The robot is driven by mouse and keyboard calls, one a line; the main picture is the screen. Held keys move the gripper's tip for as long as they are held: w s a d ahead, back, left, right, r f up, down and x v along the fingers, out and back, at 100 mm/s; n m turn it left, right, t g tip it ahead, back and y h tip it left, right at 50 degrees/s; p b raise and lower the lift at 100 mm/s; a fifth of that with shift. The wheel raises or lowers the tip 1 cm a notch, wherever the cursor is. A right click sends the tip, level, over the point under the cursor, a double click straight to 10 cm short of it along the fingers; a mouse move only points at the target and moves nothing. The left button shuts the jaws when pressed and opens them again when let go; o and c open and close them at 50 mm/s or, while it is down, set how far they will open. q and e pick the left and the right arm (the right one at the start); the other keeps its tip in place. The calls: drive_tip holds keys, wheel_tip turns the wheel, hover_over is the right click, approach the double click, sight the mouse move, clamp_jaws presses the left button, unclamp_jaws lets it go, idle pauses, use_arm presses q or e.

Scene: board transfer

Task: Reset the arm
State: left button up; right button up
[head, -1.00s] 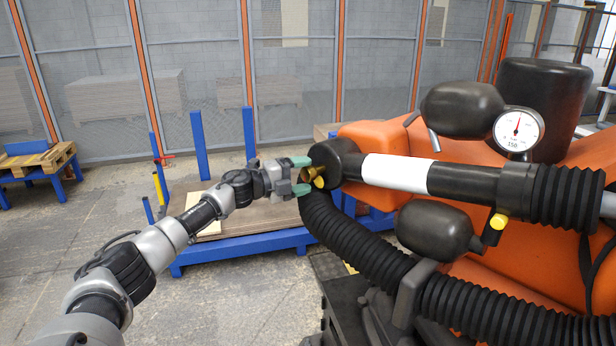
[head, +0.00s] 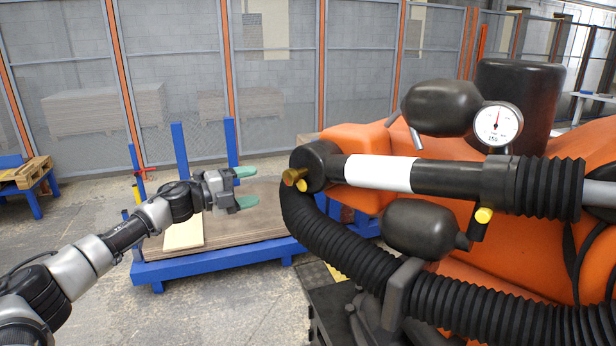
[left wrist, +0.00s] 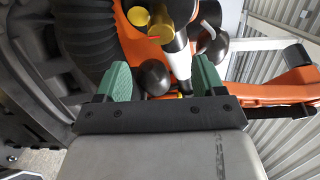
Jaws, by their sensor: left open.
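My left arm reaches in from the left in the head view. Its gripper (head: 247,187) has green fingertips spread apart with nothing between them. It is in front of the blue cart and left of the brass valve (head: 294,177) on the black end of the lifting tube. The green fingers also show apart in the left wrist view (left wrist: 160,82), with the orange machine, black hose and brass fitting (left wrist: 160,22) beyond them. My right gripper is not in view.
The orange machine (head: 360,147) with its gauge (head: 498,126) and black corrugated hose (head: 330,240) fills the right side. A blue cart (head: 225,262) carries boards (head: 262,219). A mesh fence (head: 180,60) stands behind. Floor at the lower middle is free.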

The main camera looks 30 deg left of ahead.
use_arm(q)
wheel_tip(320, 180, down, 25)
drive_tip(key=n+y, duration=0.6)
drive_tip(key=n, duration=0.3)
drive_tip(key=s+d+f+n+g+y, duration=0.25)
drive_tip(key=s+f, duration=0.25)
drive_tip(key=f, duration=0.7)
drive_tip(key=s+d+f+n+g+y, duration=0.15)
drive_tip(key=s+f+n, duration=0.35)
drive_tip(key=f, duration=0.7)
drive_tip(key=s+d+f+n+g, duration=0.1)
drive_tip(key=s+d+f+g, duration=0.2)
drive_tip(key=s+d+f, duration=0.4)
drive_tip(key=s+d+f+n+g, duration=0.2)
drive_tip(key=s+d+f+g, duration=0.2)
drive_tip(key=s, duration=1.7)
drive_tip(key=s+d+f+n+g, duration=0.2)
drive_tip(key=s+d+f+g, duration=0.1)
drive_tip(key=s+d+f, duration=0.7)
drive_tip(key=s+f, duration=0.1)
drive_tip(key=s, duration=0.3)
drive_tip(key=shift+h, duration=0.4)
drive_tip(key=shift+d, duration=0.1)
